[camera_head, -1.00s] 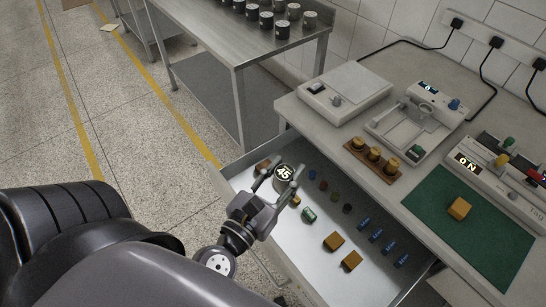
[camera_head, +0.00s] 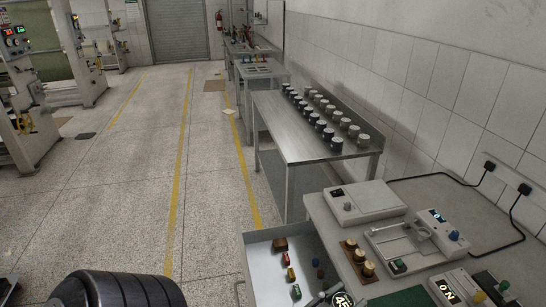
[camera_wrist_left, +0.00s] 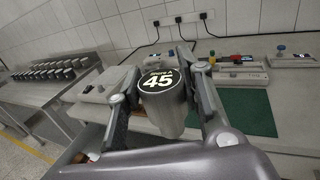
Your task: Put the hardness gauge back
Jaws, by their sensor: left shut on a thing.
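In the head view the gauge (camera_head: 342,299) shows only in part at the bottom edge, near the open drawer (camera_head: 262,262); the gripper is mostly cut off there. A steel table (camera_head: 290,132) holds rows of similar cylinders (camera_head: 328,135), dark in front and lighter behind. They also show in the left wrist view (camera_wrist_left: 50,70). My right gripper is out of view.
The drawer holds small coloured pieces. The bench above it carries a white scale (camera_head: 365,203), a measuring device (camera_head: 412,240), a wooden rack of brass weights (camera_head: 358,260), and a green mat (camera_wrist_left: 252,105). Open floor (camera_head: 130,200) lies to the left.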

